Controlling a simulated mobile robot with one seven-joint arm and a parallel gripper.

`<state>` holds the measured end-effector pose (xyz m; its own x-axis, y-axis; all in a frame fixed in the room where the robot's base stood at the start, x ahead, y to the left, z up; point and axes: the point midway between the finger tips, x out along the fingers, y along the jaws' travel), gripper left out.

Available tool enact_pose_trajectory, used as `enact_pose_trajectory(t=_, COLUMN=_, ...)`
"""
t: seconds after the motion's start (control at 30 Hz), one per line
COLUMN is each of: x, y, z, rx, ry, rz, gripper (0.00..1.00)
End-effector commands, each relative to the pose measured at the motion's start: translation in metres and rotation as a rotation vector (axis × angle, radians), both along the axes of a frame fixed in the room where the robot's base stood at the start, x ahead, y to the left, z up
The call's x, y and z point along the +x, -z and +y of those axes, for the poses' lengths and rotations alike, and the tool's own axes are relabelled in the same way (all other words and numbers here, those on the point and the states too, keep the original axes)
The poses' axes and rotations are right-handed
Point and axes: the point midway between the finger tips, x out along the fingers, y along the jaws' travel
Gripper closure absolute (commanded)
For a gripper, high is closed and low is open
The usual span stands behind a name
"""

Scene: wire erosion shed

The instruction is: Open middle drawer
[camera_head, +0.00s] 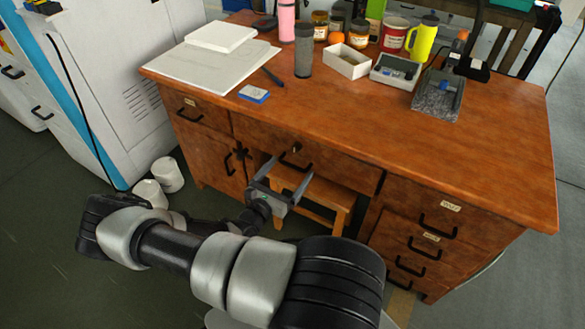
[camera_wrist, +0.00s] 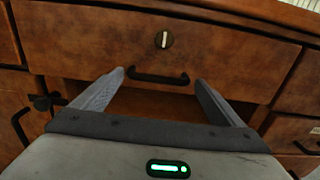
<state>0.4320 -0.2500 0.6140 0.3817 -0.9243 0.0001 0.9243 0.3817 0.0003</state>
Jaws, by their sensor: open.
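The middle drawer (camera_head: 318,157) is the wide one under the centre of the wooden desk top, and its front looks flush with the desk. Its black handle (camera_head: 295,161) sits low on the front, with a keyhole above it. In the wrist view the middle drawer front (camera_wrist: 220,60) fills the upper part and the handle (camera_wrist: 158,77) lies between and beyond the fingertips. My gripper (camera_head: 285,170) is open and empty, in front of the handle. In the wrist view my gripper (camera_wrist: 157,76) spans the handle's width, and I see no contact.
A wooden stool (camera_head: 318,195) stands under the desk behind my gripper. Handled drawers (camera_head: 420,240) are at right and a cupboard (camera_head: 210,155) at left. Jars, a mug and trays stand on the desk top (camera_head: 320,105). White rolls (camera_head: 166,174) lie on the floor at left.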

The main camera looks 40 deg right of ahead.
Motion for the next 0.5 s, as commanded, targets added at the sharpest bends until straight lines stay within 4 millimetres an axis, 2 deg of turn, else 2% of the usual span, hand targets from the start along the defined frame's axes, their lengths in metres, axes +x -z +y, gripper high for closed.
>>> enact_pose_trajectory(t=0.2, x=0.009, y=0.001, z=-0.021, rx=0.0, ry=-0.001, rz=0.001, gripper=0.08)
enact_pose_trajectory(t=0.5, x=0.01, y=0.0, z=-0.024, rx=0.0, ry=-0.001, rz=0.0, gripper=0.08)
